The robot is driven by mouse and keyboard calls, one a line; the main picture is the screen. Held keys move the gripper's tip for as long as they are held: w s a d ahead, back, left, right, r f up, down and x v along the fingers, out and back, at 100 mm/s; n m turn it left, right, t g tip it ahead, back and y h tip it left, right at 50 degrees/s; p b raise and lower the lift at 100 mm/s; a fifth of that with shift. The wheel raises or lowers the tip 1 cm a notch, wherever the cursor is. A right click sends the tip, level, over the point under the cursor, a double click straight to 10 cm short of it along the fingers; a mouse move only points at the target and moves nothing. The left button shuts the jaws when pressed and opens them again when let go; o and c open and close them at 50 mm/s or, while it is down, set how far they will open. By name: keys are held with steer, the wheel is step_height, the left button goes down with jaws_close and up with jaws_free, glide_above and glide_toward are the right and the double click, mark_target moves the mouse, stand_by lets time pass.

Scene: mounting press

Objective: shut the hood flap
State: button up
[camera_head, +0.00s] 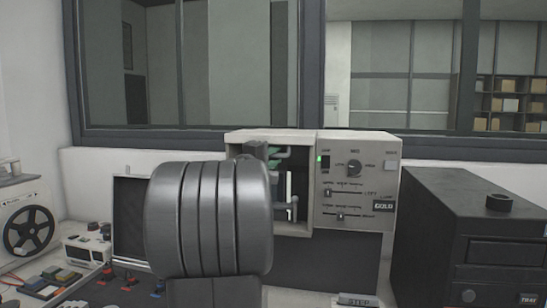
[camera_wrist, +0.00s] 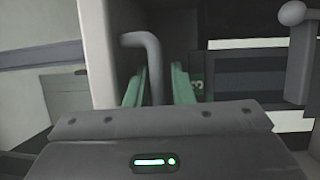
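A beige-grey machine (camera_head: 352,218) with a recess at its left stands in front of me in the head view. A grey bent bar handle (camera_head: 291,153) shows at that recess. My gripper (camera_wrist: 156,85) has green fingers, one on each side of the handle's upright part (camera_wrist: 155,75) in the wrist view. The fingers look apart, with a gap to the right of the bar. In the head view my grey arm hides the recess's left part and most of my gripper. A pale panel (camera_wrist: 97,50) stands left of the handle; I cannot tell whether it is the hood flap.
The control panel (camera_head: 357,180) with a knob and sliders is just right of the recess. A black box (camera_head: 480,235) stands at the right. A reel device (camera_head: 28,230) and small switches are at the left. A rounded knob on a grey bar (camera_wrist: 292,13) shows at upper right in the wrist view.

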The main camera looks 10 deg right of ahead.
steer(key=b+v, duration=0.2)
steer(key=v, duration=1.1)
steer(key=shift+s+a+b, duration=0.25)
steer(key=shift+a+b, duration=0.05)
steer(key=shift+b, duration=0.05)
steer(key=shift+f, duration=0.1)
steer(key=p+x, duration=0.1)
steer(key=x, duration=0.6)
steer(key=p+x, duration=0.2)
steer(key=x, duration=0.5)
steer(key=shift+r, duration=0.2)
steer(key=shift+s+r, duration=0.1)
steer(key=shift+s, duration=0.05)
steer(key=shift+a, duration=0.1)
